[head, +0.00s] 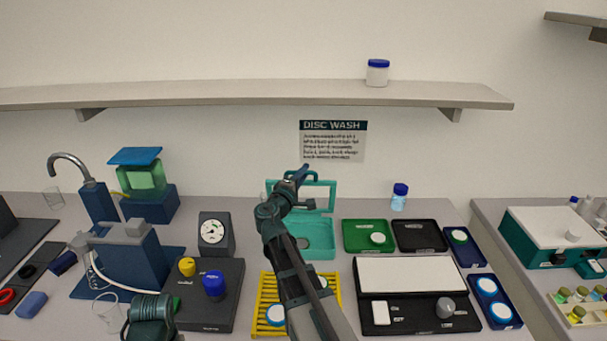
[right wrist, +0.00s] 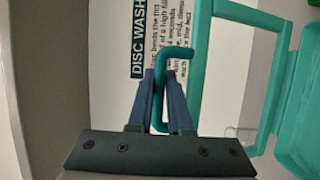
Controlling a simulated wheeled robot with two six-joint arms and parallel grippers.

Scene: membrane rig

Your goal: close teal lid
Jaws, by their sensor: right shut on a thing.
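The teal lid (head: 327,184) stands raised, roughly upright, at the back of the teal box (head: 318,236) in the head view. The lid looks like a frame with the wall showing through it, and the box interior is open to view. My right gripper (head: 299,177) is at the lid's top edge, shut on its teal handle. In the right wrist view the blue fingers (right wrist: 160,100) close around the bent handle (right wrist: 178,54), with the lid frame (right wrist: 203,60) beside it. My left gripper is not visible; only part of my left arm shows at the bottom left.
A yellow rack (head: 266,292) stands in front of the teal box, partly behind my right arm. Green (head: 358,246) and black (head: 420,250) trays are to the right. A dial gauge (head: 213,230) is to the left. A shelf (head: 250,94) runs above.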

